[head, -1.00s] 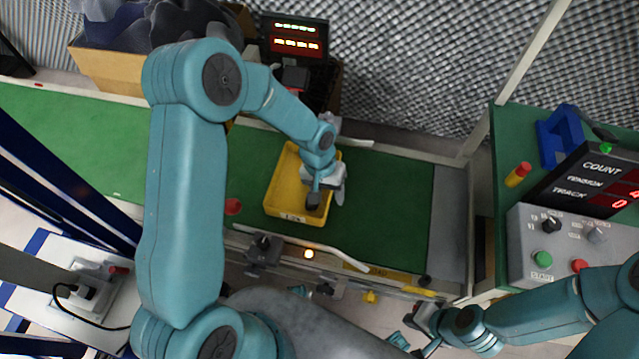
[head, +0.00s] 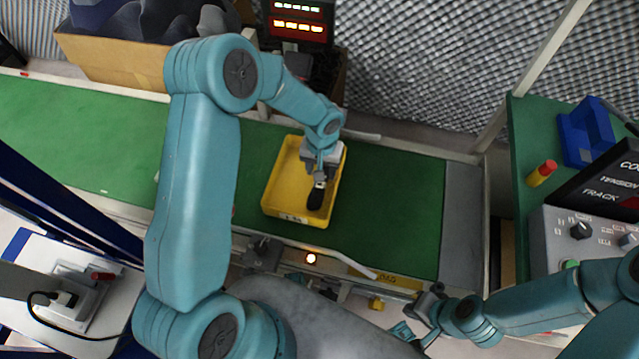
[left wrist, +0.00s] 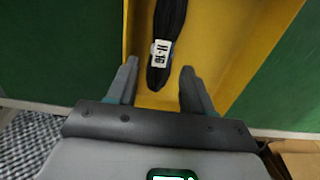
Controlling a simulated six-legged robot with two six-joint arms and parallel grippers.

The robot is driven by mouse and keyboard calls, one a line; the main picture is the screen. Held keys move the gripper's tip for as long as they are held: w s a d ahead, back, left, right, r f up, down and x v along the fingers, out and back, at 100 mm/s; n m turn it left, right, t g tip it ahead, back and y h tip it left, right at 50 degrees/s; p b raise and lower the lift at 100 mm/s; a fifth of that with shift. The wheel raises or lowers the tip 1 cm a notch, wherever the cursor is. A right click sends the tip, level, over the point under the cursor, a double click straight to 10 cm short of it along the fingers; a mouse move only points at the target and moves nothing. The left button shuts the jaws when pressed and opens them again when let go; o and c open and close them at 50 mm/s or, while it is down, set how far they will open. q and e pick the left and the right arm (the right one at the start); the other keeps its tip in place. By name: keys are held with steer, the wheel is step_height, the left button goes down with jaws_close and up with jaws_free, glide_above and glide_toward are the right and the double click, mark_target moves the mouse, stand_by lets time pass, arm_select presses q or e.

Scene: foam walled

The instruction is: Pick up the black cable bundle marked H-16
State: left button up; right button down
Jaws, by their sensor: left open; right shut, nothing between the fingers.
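The black cable bundle (left wrist: 168,30) with a white H-16 tag lies in the yellow tray (head: 280,187) on the green belt. In the head view the bundle (head: 316,197) shows as a dark strip in the right part of the tray. My left gripper (left wrist: 156,82) is open, its two fingers on either side of the bundle's near end, with gaps to it. In the head view the left gripper (head: 321,172) is over the tray. My right gripper (head: 415,318) is shut and empty, in front of the belt near the bottom edge.
A cardboard box (head: 120,65) of dark cloth stands behind the belt (head: 395,205). A lit display (head: 298,20) is at the back. A control box (head: 585,230), a blue holder (head: 588,135) and a red-yellow cylinder (head: 541,173) are on the right.

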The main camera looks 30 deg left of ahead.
mark_target(320, 184)
arm_select(q)
step_height(320, 184, down, 6)
steer(key=shift+a+r+b, duration=0.1)
steer(key=shift+a+b, duration=0.05)
steer(key=shift+b, duration=0.4)
steer(key=shift+s, duration=0.1)
steer(key=c, duration=0.9)
steer(key=shift+r, duration=0.15)
steer(key=shift+c, duration=0.2)
